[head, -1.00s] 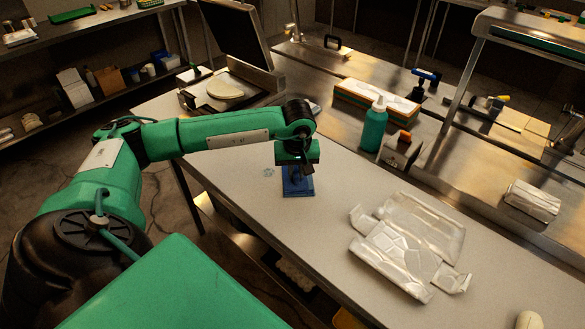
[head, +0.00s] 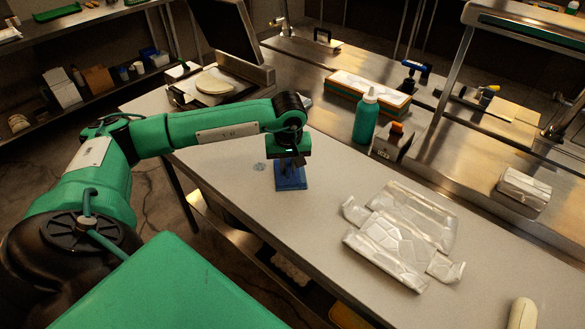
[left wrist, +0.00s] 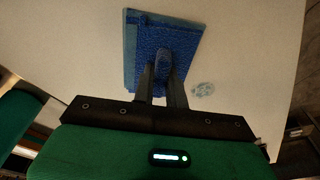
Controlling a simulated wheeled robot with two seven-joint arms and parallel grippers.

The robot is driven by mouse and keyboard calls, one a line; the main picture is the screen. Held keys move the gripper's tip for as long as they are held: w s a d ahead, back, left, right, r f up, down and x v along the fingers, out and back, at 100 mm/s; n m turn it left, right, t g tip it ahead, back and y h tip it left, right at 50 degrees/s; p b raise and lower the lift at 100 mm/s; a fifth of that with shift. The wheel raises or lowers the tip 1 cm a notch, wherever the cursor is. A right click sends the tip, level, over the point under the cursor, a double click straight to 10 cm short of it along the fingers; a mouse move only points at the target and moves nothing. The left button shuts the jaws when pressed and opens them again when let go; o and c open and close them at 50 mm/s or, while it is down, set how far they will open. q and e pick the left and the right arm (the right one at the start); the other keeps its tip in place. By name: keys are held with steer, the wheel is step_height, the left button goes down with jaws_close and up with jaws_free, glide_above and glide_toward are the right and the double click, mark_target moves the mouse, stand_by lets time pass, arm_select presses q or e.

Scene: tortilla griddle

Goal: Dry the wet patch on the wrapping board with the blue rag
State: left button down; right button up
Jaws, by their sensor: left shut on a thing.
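The blue rag (head: 291,181) is a flat square pad with a raised grip on top. It is at the pale wrapping board (head: 335,170), close over or on it; I cannot tell if it touches. My left gripper (head: 287,163) is shut on the rag's grip, as the left wrist view also shows (left wrist: 164,72). The wet patch (head: 259,167) is a small bluish mark just left of the rag, apart from it. In the left wrist view the patch (left wrist: 203,90) lies to the right of the rag (left wrist: 150,38). My right gripper is out of view.
Crumpled foil sheets (head: 402,238) lie on the board's right part. A green bottle (head: 365,120) and a small metal holder (head: 392,143) stand at the back edge. A press with a tortilla (head: 215,82) is at the far left end. Between rag and foil the board is bare.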

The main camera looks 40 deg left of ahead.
mark_target(278, 165)
arm_select(q)
steer(key=shift+a+f+b, duration=0.1)
steer(key=shift+a+b, duration=0.3)
steer(key=shift+a, duration=1.15)
steer(key=shift+a, duration=0.3)
steer(key=a, duration=0.1)
steer(key=a+b, duration=0.1)
steer(key=a, duration=0.1)
steer(key=shift+w+a, duration=0.2)
steer(key=shift+a, duration=0.55)
steer(key=shift+w, duration=0.1)
steer(key=shift+w+a+r+b, duration=0.1)
steer(key=shift+a+b, duration=0.1)
steer(key=shift+a, duration=0.25)
steer(key=shift+a+r+b, duration=0.1)
steer(key=shift+a+b, duration=0.05)
steer(key=shift+a, duration=0.25)
